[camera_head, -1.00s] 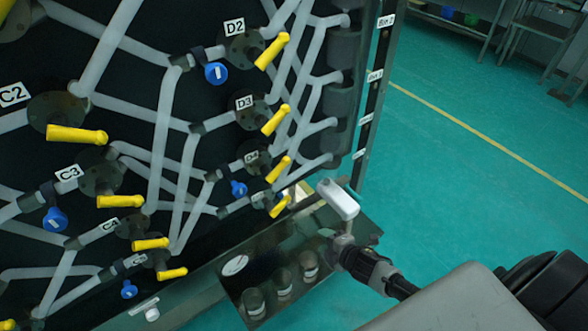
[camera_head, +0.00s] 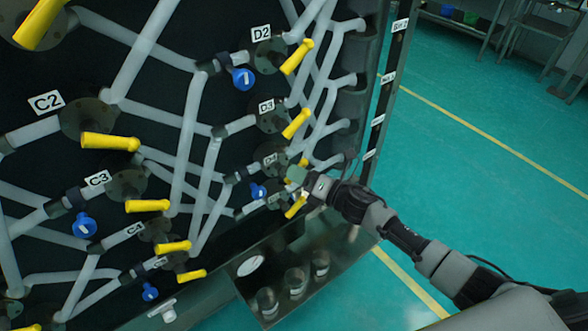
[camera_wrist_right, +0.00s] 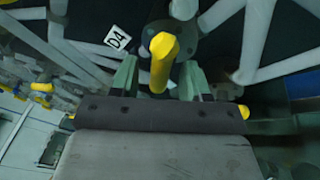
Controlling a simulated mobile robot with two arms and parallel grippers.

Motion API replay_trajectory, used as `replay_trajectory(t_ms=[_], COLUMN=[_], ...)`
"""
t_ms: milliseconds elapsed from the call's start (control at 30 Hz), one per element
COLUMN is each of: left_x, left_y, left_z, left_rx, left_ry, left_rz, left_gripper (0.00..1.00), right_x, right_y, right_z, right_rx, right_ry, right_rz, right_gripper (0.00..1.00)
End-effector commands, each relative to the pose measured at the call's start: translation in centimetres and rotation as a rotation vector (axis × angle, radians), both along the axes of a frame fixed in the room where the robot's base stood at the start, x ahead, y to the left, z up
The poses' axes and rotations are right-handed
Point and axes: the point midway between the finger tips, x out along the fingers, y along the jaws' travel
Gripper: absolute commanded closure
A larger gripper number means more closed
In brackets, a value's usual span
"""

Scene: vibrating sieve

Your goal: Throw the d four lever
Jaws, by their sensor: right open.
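The D4 label (camera_head: 270,160) is on the dark panel in the head view, and it also shows in the right wrist view (camera_wrist_right: 117,38). Beside it in the wrist view is a yellow lever (camera_wrist_right: 161,60), pointing toward the camera. My right gripper (camera_wrist_right: 158,82) is open, with one greenish finger on each side of this lever. I cannot tell whether a finger touches it. In the head view my right gripper (camera_head: 298,176) covers most of that lever, and only a bit of yellow shows. My left gripper is not in view.
The D3 lever (camera_head: 296,123) is just above my right gripper and another yellow lever (camera_head: 296,206) is just below. Pale pipes (camera_head: 187,130) and blue valves (camera_head: 243,78) crowd the panel. A metal ledge with jars (camera_head: 268,300) is below. Green floor (camera_head: 470,90) is open at right.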

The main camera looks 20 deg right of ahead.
Motion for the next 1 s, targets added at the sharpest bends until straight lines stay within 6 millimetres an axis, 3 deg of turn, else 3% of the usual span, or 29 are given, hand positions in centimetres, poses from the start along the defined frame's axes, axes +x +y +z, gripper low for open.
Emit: replay_trajectory(t_ms=[200, 467, 733, 1000], left_x=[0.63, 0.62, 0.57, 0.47], left_y=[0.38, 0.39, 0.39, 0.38], left_z=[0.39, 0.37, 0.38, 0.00], left_rx=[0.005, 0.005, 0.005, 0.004], left_ry=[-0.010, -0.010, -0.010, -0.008], left_rz=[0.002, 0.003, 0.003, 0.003], left_gripper=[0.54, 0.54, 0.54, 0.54], right_x=[1.30, 1.39, 1.38, 1.40], right_y=[1.06, 1.16, 1.19, 1.23], right_z=[-0.05, -0.08, 0.00, -0.03], right_rx=[0.000, 0.001, 0.002, 0.026], right_ry=[0.002, 0.002, 0.001, 0.006], right_rz=[0.000, 0.000, 0.001, 0.003], right_gripper=[0.54, 0.54, 0.91, 0.91])
